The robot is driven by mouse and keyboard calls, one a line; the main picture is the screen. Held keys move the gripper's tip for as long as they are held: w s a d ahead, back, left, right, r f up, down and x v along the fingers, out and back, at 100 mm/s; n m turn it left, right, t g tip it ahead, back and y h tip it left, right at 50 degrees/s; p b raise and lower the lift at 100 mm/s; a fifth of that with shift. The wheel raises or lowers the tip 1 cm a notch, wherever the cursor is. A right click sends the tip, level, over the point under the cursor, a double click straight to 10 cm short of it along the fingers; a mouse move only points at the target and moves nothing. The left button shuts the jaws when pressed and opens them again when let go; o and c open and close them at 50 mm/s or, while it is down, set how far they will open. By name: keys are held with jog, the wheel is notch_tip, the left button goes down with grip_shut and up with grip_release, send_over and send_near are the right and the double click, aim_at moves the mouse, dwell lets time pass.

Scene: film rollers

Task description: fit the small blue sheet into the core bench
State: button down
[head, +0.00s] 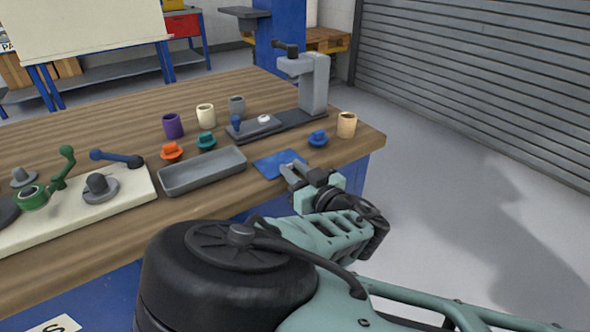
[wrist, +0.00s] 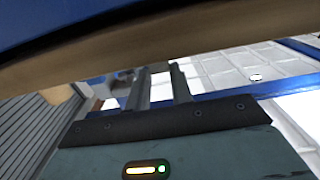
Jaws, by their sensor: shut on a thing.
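The small blue sheet (head: 277,162) lies flat at the front edge of the wooden tabletop, in the head view. My gripper (head: 293,169) is at its right front corner, shut on it. In the wrist view my two fingers (wrist: 163,85) show close together; what lies between their tips is too blurred to tell. A pale board (head: 125,202) with a grey spindle and blue and green cranks is at the left. A grey stand (head: 314,88) with a long base is at the back right. I cannot tell which of these is the core bench.
A grey tray (head: 203,172) is left of the sheet, and a blue knob (head: 318,138) and a tan cup (head: 347,124) are right of it. Purple (head: 173,126) and cream (head: 206,115) cups stand farther back. The wooden table edge (wrist: 120,50) crosses the wrist view.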

jog(key=shift+f, duration=0.1)
jog(key=c, duration=1.2)
grip_release()
jog(key=shift+c, duration=0.2)
jog(key=v, duration=1.2)
